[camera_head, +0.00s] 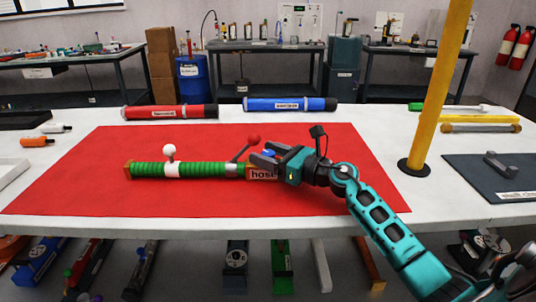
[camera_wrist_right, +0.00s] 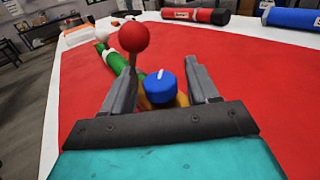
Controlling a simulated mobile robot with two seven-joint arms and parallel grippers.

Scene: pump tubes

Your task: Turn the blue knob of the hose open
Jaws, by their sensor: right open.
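The green ribbed hose (camera_head: 205,169) lies on the red mat (camera_head: 75,180), with a white knob and a red ball lever (camera_head: 253,140) on it. Its blue knob (camera_head: 268,153) is at the right end, mostly hidden behind my right gripper (camera_head: 262,157) in the head view. In the right wrist view the blue knob (camera_wrist_right: 160,86) has a white mark on top and sits between the two fingers of my right gripper (camera_wrist_right: 163,92), which is open with a gap on each side. The red ball (camera_wrist_right: 134,37) stands just beyond the left finger. My left gripper is not in view.
A red tube (camera_head: 168,112) and a blue tube (camera_head: 290,104) lie behind the mat. A yellow post (camera_head: 437,90) stands on the table at the right. The mat in front of the hose is clear.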

